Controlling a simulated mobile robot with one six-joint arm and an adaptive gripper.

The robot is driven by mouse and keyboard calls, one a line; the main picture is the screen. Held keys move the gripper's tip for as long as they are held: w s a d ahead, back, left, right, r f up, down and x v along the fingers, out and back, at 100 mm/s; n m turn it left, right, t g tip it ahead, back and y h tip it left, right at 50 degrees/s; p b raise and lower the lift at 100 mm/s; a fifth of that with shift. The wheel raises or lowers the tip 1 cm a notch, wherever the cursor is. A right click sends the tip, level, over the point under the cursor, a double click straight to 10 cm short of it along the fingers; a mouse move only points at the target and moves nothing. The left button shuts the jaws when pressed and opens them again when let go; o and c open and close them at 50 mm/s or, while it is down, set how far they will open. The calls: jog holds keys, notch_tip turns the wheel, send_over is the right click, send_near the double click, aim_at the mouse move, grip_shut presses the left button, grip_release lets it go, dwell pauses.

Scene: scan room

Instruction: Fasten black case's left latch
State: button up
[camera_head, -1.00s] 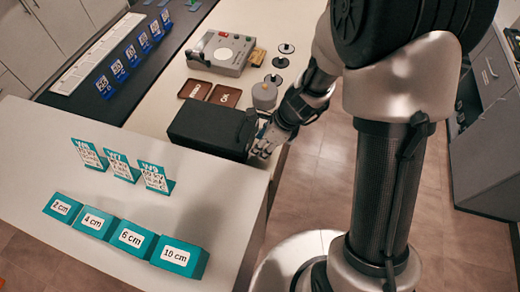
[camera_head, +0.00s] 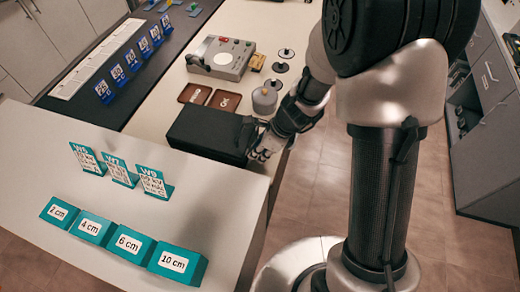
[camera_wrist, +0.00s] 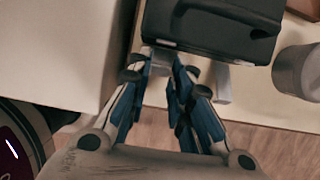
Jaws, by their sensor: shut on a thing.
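The black case (camera_head: 205,131) lies closed on the light counter. In the wrist view its front edge (camera_wrist: 205,33) and dark handle (camera_wrist: 228,14) face my gripper. My gripper (camera_wrist: 164,72) is at the front of the case, with its blue-padded fingers around the pale left latch (camera_wrist: 160,58) and shut on it. The fingers partly hide this latch. The pale right latch (camera_wrist: 222,82) hangs down from the front edge, just right of the fingers. In the head view my gripper (camera_head: 259,153) is at the case's right end, and the latches are too small to make out.
A grey round canister (camera_head: 264,100) stands close behind the case, and shows at right in the wrist view (camera_wrist: 300,70). Brown trays (camera_head: 208,96) and a grey device (camera_head: 220,57) stand farther back. Teal cards and blocks (camera_head: 128,243) occupy the near counter. Open floor lies right.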

grip_shut()
jog(key=shift+r+p, duration=0.1)
jog(key=shift+p, duration=0.35)
jog(key=p, duration=0.3)
jog(key=shift+a+r+h+p, duration=0.25)
jog(key=shift+a+h+p, duration=0.05)
jog(key=shift+h, duration=0.1)
jog(key=shift+w+p, duration=0.1)
jog(key=shift+p, duration=0.25)
jog(key=shift+a+f, duration=0.1)
jog(key=shift+f, duration=0.1)
